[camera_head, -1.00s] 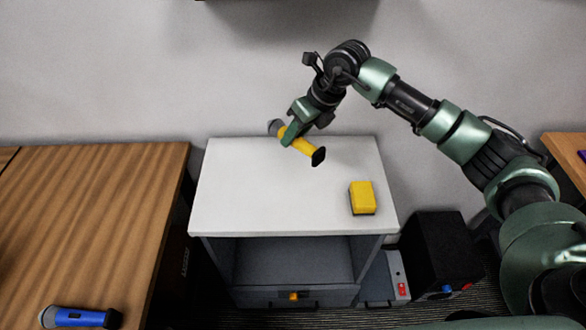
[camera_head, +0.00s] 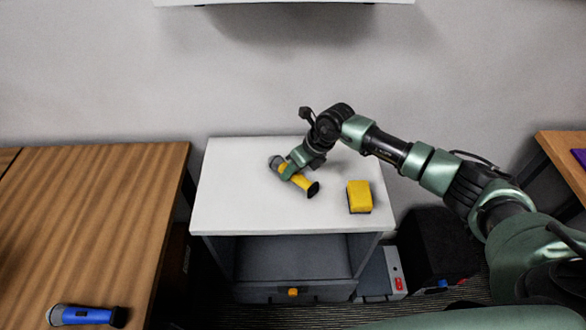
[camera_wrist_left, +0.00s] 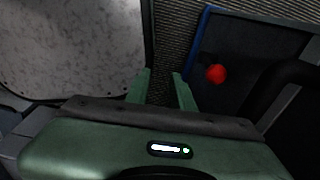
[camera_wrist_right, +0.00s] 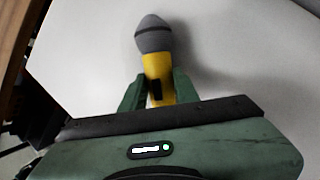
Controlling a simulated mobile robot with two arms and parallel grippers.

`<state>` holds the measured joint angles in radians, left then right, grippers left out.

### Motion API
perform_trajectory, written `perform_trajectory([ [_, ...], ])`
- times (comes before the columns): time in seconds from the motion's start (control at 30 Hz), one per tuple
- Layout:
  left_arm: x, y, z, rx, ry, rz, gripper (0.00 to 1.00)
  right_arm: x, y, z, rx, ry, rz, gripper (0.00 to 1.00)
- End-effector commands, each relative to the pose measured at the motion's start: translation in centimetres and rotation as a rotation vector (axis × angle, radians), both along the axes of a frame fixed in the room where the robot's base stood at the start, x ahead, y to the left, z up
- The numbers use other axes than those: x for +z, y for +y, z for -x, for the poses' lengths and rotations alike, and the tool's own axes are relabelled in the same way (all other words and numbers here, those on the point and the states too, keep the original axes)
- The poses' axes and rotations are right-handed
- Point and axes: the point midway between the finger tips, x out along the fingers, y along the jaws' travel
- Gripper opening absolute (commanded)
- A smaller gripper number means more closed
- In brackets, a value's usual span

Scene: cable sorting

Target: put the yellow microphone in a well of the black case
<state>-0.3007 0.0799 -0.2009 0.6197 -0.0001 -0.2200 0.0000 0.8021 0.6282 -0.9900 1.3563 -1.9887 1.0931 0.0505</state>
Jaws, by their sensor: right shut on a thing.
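The yellow microphone (camera_head: 299,183), with a grey head and a dark end, is in my right gripper (camera_head: 290,169) over the white top of a small cabinet. The right wrist view shows its yellow handle (camera_wrist_right: 157,72) between the two green fingers, grey head pointing away. It is low over the white top; I cannot tell whether it touches. My left gripper (camera_wrist_left: 161,88) shows only in its own wrist view, fingers apart with nothing between them. I cannot make out a black case with wells in any view.
A yellow block (camera_head: 359,197) with a dark base sits on the white cabinet top (camera_head: 235,205), right of the microphone. A blue microphone (camera_head: 85,315) lies on the wooden table (camera_head: 95,220) at left. A black box (camera_head: 430,240) stands on the floor at right.

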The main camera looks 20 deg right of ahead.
Motion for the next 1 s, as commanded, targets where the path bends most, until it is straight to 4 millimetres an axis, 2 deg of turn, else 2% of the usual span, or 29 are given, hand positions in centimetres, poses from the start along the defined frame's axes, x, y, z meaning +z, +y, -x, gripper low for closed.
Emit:
perform_trajectory([
  [0.17,-0.3,0.0,0.0,0.000,-0.001,0.000,0.23,-0.2,0.0,-0.1,0.000,-0.002,-0.001,0.00],
  [0.2,-0.2,0.0,-0.1,0.000,-0.001,0.000,0.23,-0.2,0.0,0.0,0.000,0.000,0.000,0.39],
  [0.27,-0.2,0.0,-0.1,0.000,-0.001,0.000,0.23,-0.1,0.0,0.0,0.000,0.000,0.000,0.52],
  [0.67,-0.1,0.0,-0.1,0.001,-0.001,-0.001,0.23,0.4,-0.2,0.0,-0.001,-0.001,0.000,0.52],
  [0.77,-0.5,0.1,-0.1,0.001,-0.002,0.000,0.23,1.6,-0.7,0.3,0.000,-0.004,0.001,0.52],
  [1.0,-1.7,0.1,-0.1,0.001,-0.002,0.000,0.23,6.1,-2.5,1.6,-0.001,-0.005,0.002,0.52],
])
